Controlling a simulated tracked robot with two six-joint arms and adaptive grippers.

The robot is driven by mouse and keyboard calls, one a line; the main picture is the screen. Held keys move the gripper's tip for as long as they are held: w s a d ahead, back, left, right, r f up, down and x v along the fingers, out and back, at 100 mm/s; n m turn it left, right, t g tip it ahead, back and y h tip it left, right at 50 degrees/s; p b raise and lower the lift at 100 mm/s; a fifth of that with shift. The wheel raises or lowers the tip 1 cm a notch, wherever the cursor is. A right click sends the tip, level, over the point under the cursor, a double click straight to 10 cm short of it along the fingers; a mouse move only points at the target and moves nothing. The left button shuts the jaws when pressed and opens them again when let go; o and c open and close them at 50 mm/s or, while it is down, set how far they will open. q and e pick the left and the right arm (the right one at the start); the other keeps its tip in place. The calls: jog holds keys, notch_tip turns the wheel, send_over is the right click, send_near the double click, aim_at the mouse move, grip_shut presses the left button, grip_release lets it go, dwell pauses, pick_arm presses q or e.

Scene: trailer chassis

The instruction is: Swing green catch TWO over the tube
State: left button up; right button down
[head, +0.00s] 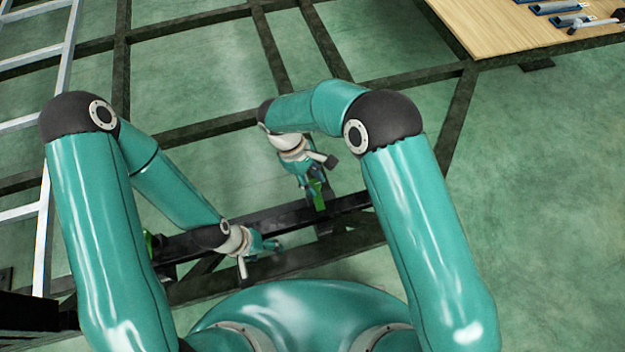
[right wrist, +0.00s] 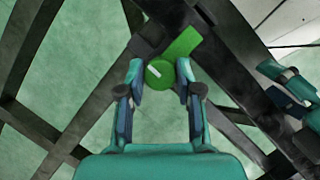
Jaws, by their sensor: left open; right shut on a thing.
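A green catch (head: 319,196) sits at the dark tube (head: 290,213) in front of me; no number on it is readable. My right gripper (head: 315,184) is shut on this catch. In the right wrist view the catch's round green end (right wrist: 159,73) lies between the fingertips, and its green bar (right wrist: 182,43) points up and right. My left gripper (head: 272,245) is open and empty beside the tube, lower left of the right one; it also shows at the right of the right wrist view (right wrist: 293,88). Another green catch (head: 148,243) is partly hidden behind my left arm.
Dark chassis beams (head: 195,130) cross the green floor (head: 540,200). A silver ladder-like frame (head: 55,130) stands at the left. A wooden table (head: 500,30) with several blue and grey tools is at the top right. The floor at the right is clear.

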jog(key=shift+a, duration=0.1)
dwell(0.4)
jog(key=c, duration=0.8)
grip_release()
jog(key=v, duration=1.2)
jog(key=shift+f, duration=0.1)
